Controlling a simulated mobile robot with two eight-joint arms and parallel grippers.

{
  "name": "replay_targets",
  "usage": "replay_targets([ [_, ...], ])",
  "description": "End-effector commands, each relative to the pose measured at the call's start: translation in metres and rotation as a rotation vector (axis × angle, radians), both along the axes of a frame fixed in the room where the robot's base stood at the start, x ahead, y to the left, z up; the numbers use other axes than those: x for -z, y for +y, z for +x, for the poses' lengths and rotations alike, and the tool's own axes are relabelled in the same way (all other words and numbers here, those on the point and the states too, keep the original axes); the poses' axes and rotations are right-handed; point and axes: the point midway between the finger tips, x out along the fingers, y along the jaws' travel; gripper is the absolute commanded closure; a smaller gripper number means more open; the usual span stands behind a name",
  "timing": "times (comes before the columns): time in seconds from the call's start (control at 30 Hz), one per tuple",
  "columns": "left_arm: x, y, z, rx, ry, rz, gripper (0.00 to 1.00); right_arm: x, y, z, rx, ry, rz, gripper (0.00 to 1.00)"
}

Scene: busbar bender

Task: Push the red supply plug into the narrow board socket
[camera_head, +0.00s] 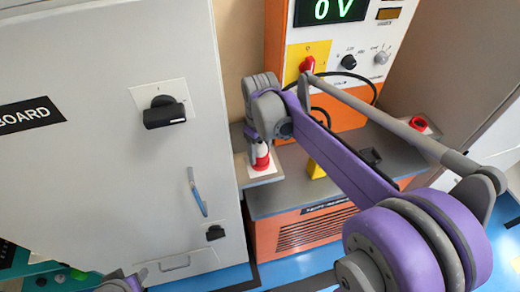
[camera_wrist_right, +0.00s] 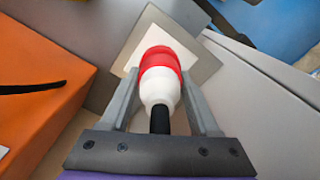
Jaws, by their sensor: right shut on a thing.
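The red and white supply plug (camera_head: 261,156) is at a white square plate (camera_head: 268,171) on a small grey ledge between the grey board cabinet and the orange unit. My right gripper (camera_head: 256,143) is above it, pointing down. In the right wrist view the plug (camera_wrist_right: 160,78) lies between the two fingers, its red end over the plate (camera_wrist_right: 190,66) and its black cable end toward me. The right gripper (camera_wrist_right: 162,98) is shut on the plug. The narrow board socket is hidden behind the red end, so I cannot tell how deep the plug sits. My left gripper is not in view.
The grey board cabinet (camera_head: 100,110) stands close on the left, with a black knob (camera_head: 164,112) and a blue handle (camera_head: 197,191). The orange supply unit (camera_head: 325,55) reads 0 V. A black cable (camera_head: 366,83) loops near my arm. Another red socket (camera_head: 419,124) is at right.

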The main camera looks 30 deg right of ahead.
Motion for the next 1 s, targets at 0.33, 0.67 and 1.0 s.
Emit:
replay_targets([
  [0.33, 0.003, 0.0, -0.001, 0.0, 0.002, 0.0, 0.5, 0.004, 0.0, 0.0, 0.0, 0.0, 0.0, 0.09],
  [0.67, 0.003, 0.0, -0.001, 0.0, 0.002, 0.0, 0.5, 0.003, 0.0, 0.0, 0.0, 0.0, 0.0, 0.03],
  [1.0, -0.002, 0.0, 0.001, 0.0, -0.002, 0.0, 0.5, -0.048, 0.0, 0.0, 0.0, -0.001, 0.0, 0.03],
])
